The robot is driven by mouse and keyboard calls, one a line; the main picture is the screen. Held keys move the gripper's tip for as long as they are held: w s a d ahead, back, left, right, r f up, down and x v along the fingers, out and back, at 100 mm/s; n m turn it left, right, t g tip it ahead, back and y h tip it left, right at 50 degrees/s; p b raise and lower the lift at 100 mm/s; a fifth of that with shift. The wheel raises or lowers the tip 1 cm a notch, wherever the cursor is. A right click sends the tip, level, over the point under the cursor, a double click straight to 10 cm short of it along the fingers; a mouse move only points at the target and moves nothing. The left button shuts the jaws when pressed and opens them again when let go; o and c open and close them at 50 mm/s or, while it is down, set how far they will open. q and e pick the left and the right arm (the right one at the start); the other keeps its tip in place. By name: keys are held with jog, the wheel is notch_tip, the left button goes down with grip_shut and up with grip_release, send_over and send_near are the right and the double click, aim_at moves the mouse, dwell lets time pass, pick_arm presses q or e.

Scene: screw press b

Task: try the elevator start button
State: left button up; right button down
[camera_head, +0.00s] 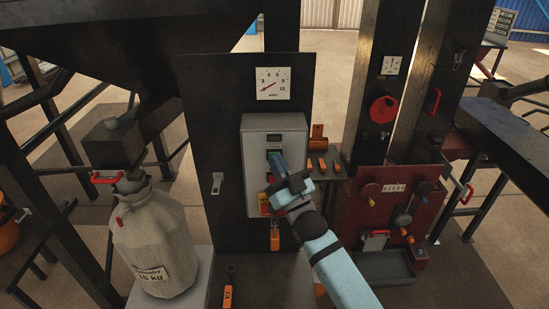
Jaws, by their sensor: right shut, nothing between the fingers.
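A grey control box (255,124) is mounted on a dark upright panel in the middle of the head view. It has a small dark display at the top and a green start button (274,153) below it. My right gripper (277,160) is shut and empty, with its fingertips at or just in front of the green button. I cannot tell whether they touch it. My right arm comes up from the bottom and hides the lower right of the box. A red and yellow label (264,203) shows at the box's lower left. My left gripper is not in view.
A dial gauge (273,83) is above the box, and a light switch lever (217,183) is to its left. A sack (158,240) marked 15 kg stands at lower left. A red valve panel (350,205) is close on the right. An orange-handled tool (228,295) lies below.

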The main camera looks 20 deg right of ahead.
jog(key=shift+s, duration=0.15)
jog(key=shift+s+a+p, duration=0.25)
jog(key=shift+s+p, duration=0.05)
jog(key=shift+s, duration=0.35)
jog(key=s, duration=0.2)
jog(key=s+a+p, duration=0.1)
jog(key=s, duration=0.1)
jog(key=shift+s+a, duration=0.2)
jog(key=shift+s, duration=0.2)
dwell(0.6)
jog(key=s+d+f+g+h+p, duration=0.1)
jog(key=s+f+g+p, duration=0.1)
jog(key=s+f+g, duration=0.4)
jog(key=s+d+f+g+h+p, duration=0.1)
jog(key=s+f+g, duration=0.6)
jog(key=s+f, duration=0.9)
notch_tip(320, 180, down, 6)
jog(key=shift+s+d+f+h+p, duration=0.1)
jog(key=shift+s+d+h+p, duration=0.25)
jog(key=shift+d+h, duration=0.3)
